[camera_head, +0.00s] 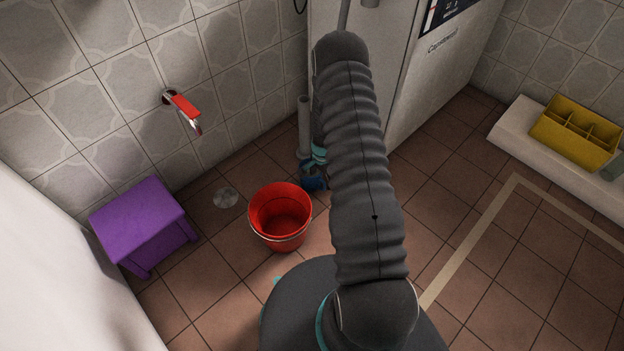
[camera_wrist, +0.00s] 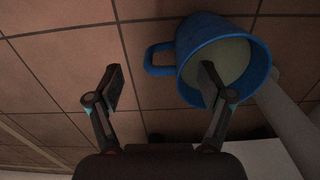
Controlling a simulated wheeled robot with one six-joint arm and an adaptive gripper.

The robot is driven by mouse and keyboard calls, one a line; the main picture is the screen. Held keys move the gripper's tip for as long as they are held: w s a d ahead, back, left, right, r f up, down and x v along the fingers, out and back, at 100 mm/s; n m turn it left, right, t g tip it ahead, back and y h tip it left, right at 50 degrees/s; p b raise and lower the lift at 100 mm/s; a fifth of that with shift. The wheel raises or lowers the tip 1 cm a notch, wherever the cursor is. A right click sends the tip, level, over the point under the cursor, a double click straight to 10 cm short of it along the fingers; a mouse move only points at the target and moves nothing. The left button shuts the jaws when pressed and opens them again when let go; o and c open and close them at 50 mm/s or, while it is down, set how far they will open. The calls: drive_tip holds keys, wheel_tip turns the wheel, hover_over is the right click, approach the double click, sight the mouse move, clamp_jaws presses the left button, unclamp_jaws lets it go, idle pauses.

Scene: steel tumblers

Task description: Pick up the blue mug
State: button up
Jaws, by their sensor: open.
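The blue mug (camera_wrist: 194,38) shows in the wrist view at the upper right of centre, its pale inside facing the camera and its handle pointing left. My gripper (camera_wrist: 162,84) is open, with one finger left of the mug and handle. The right finger overlaps the mug's opening in the picture; I cannot tell whether it is inside or only in front. Nothing is held between the fingers. In the head view, a small patch of blue (camera_head: 312,182) beside my arm appears to be the mug, largely hidden by my arm and gripper.
A pale pipe (camera_head: 303,125) stands close to the mug by the wall and white cabinet (camera_head: 415,90). A red bucket (camera_head: 281,240) and a purple stool (camera_head: 135,220) are to the left. A yellow caddy (camera_head: 575,152) sits on a white ledge. Tiled floor at right is clear.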

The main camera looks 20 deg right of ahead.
drive_tip(key=shift+w+f, duration=0.15)
drive_tip(key=shift+f, duration=1.65)
drive_tip(key=shift+w+f, duration=0.1)
drive_tip(key=shift+f, duration=1.65)
clamp_jaws()
